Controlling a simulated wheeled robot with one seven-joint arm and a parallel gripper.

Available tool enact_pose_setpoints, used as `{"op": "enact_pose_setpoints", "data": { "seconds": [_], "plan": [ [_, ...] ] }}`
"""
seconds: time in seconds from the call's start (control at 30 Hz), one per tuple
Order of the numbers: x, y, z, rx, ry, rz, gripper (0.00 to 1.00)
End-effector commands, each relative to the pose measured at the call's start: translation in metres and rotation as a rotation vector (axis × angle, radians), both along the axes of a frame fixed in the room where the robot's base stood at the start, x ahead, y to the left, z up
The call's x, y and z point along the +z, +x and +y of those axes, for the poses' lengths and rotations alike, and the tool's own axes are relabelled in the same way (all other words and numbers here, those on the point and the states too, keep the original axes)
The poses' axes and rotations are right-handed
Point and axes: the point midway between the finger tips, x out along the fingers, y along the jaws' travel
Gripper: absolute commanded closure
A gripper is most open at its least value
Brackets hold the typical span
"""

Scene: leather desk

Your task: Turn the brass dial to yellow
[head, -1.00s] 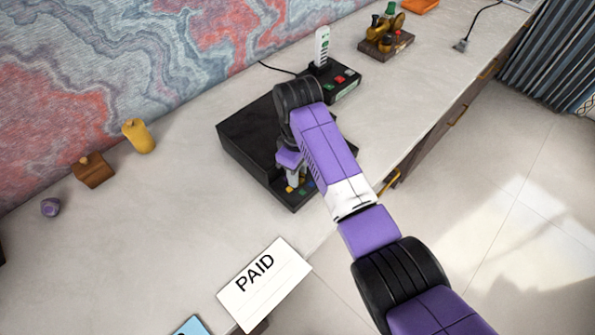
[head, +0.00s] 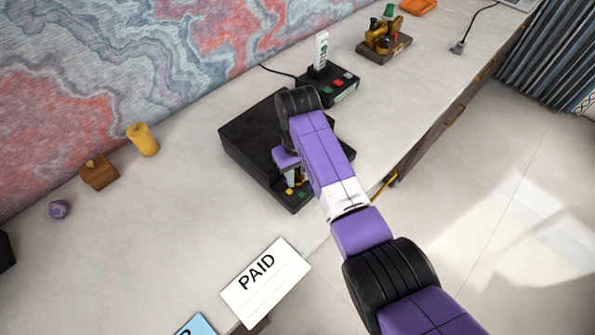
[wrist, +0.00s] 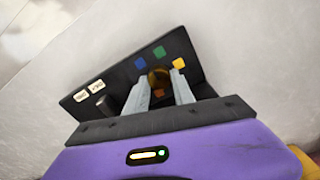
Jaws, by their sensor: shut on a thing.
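The black box (head: 245,137) stands on the desk with its sloped control face toward the front edge.
A black button box (head: 339,88) with a white remote stands behind. A PAID card (head: 265,283) is at the desk's front edge.

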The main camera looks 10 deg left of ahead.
Motion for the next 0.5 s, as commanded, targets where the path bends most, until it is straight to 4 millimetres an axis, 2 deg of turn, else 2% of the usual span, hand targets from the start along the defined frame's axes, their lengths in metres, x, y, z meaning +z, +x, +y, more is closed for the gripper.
{"op": "enact_pose_setpoints", "data": {
  "seconds": [0.5],
  "plan": [
    [0.0027,0.0012,-0.0006,-0.489,0.001,-0.002,1.00]
  ]
}}
